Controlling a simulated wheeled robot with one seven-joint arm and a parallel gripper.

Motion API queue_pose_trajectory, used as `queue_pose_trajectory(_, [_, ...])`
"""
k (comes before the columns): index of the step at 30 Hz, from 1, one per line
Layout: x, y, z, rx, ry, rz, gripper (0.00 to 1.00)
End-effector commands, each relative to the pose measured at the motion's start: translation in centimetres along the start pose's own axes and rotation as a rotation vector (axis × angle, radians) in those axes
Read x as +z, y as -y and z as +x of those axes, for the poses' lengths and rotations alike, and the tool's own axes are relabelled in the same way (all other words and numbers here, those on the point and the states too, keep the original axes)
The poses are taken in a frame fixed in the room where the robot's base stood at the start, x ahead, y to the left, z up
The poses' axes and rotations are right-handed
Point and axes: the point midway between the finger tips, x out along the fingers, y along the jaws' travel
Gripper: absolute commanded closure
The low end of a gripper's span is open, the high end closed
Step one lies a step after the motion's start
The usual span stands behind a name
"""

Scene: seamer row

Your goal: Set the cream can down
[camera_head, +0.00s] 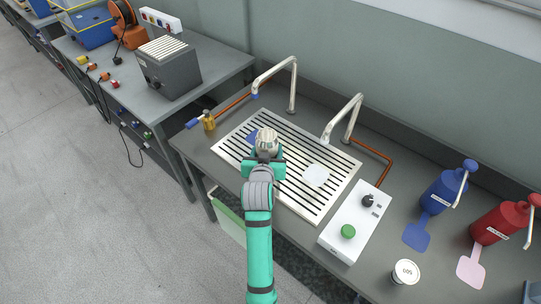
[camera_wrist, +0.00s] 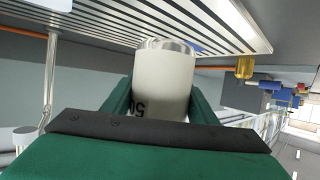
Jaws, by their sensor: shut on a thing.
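The cream can (camera_wrist: 163,85) is between the two green fingers of my gripper (camera_wrist: 160,105) in the wrist view, with dark print at its lower left. In the head view my gripper (camera_head: 263,165) is over the left middle part of a slatted drain grate (camera_head: 312,205), shut on the can (camera_head: 267,139). A blue round mark (camera_head: 252,138) shows on the grate just left of the can, and a pale round mark (camera_head: 316,176) lies to the right. I cannot tell whether the can's base touches the slats.
Two bent metal spouts (camera_head: 293,85) stand behind the grate. A white control box (camera_head: 355,222) with a green button stands at right, near a white lidded tub (camera_head: 406,271), a blue bottle (camera_head: 447,190) and a red bottle (camera_head: 500,222).

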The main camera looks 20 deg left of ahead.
Motion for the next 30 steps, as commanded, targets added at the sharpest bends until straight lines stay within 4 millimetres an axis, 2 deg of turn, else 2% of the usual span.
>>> queue_pose_trajectory(9, [1.2, -0.8, 1.9, 0.0, 0.001, -0.001, 0.87])
queue_pose_trajectory(16, [3.9, -0.8, 3.0, -0.001, 0.0, -0.001, 0.87])
queue_pose_trajectory(27, [4.2, -0.7, 3.1, -0.001, 0.0, -0.001, 0.87])
queue_pose_trajectory(28, [4.3, -0.8, 3.2, 0.0, 0.0, 0.0, 0.45])
queue_pose_trajectory(30, [4.2, -1.1, 3.2, 0.004, -0.001, 0.001, 0.29])
